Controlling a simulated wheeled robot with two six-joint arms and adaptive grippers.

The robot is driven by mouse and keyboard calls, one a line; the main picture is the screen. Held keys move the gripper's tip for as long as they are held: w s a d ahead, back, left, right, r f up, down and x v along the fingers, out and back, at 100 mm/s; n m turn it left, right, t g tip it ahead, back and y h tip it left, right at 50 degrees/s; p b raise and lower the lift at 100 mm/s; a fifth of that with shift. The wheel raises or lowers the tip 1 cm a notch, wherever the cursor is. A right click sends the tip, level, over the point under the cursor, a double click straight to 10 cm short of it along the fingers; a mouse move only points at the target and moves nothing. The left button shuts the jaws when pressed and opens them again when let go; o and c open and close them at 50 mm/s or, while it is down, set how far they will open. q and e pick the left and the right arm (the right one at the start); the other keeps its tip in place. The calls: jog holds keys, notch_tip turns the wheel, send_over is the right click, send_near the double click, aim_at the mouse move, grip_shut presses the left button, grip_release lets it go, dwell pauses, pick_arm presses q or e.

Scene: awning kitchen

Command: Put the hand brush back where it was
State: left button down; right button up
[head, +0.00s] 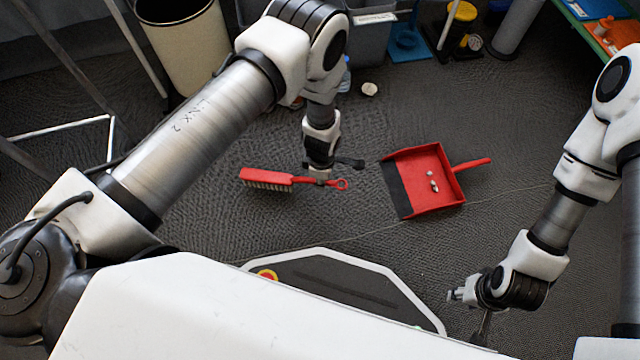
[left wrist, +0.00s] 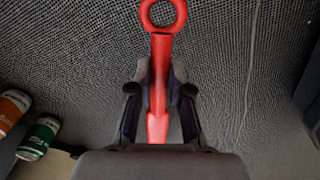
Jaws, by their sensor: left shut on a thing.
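The red hand brush (head: 267,178) has pale bristles facing down and a ring at its handle end. My left gripper (head: 320,180) is shut on its handle, near the ring. The left wrist view shows the red handle (left wrist: 162,75) between the two fingers (left wrist: 160,105), with the ring beyond them. I cannot tell how high the brush is above the floor. The red dustpan (head: 425,178) lies on the floor to the right of the brush, with a few small pale bits in it. My right gripper (head: 470,296) is apart from everything at the lower right; its fingers are unclear.
A cream bin (head: 185,45) stands at the upper left. A grey crate (head: 368,45) and a blue item (head: 407,42) are at the back. A small pale round thing (head: 369,89) lies on the floor. Two cans (left wrist: 38,138) show in the left wrist view.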

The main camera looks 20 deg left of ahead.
pick_arm(q)
jog(key=shift+w+a+f+b, duration=0.1)
jog(key=shift+w+f+b, duration=0.35)
jog(key=shift+f+b, duration=0.3)
jog(key=shift+w+f+b, duration=0.4)
jog(key=shift+f+b, duration=0.1)
jog(key=shift+f, duration=0.45)
pick_arm(e)
jog(key=shift+w+f, duration=0.15)
jog(key=shift+f, duration=1.4)
pick_arm(q)
jog(key=shift+f, duration=0.2)
jog(key=c, duration=1.1)
grip_release()
pick_arm(e)
jog(key=shift+f, duration=0.15)
pick_arm(q)
jog(key=shift+r, duration=0.1)
